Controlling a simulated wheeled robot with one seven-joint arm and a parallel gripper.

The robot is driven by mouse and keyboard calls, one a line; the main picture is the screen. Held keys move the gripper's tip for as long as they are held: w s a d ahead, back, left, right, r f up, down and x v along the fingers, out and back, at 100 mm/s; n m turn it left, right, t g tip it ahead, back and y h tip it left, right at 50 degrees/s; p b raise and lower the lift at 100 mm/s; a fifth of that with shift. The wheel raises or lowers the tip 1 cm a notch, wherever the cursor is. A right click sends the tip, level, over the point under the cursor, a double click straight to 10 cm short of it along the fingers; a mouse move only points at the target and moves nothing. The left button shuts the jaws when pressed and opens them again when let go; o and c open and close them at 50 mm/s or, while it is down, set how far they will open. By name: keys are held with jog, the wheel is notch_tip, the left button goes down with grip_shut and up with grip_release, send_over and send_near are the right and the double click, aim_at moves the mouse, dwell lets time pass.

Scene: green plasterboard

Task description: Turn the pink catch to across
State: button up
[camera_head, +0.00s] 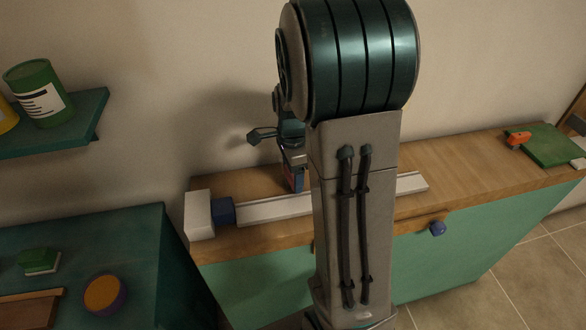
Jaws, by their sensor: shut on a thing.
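I make out no clearly pink catch in the head view; my own arm covers the middle of the counter. My gripper (294,180) points down at the white rail (275,207) on the counter, just left of my arm link. It is shut on a small reddish piece (299,179), mostly hidden by the fingers and the arm. I cannot tell whether this piece is the catch, or how it is turned.
A white block (198,214) and a blue block (222,211) stand at the rail's left end. A blue knob (437,228) sticks out of the green counter front. A green board (552,146) with an orange item (518,139) lies far right. A shelf (75,125) juts out upper left.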

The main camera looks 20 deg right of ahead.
jog(key=shift+w+r+m, duration=0.1)
jog(key=shift+m, duration=0.4)
jog(key=o, duration=1)
notch_tip(320, 180, up, 14)
jog(key=shift+f, duration=0.1)
dwell(0.4)
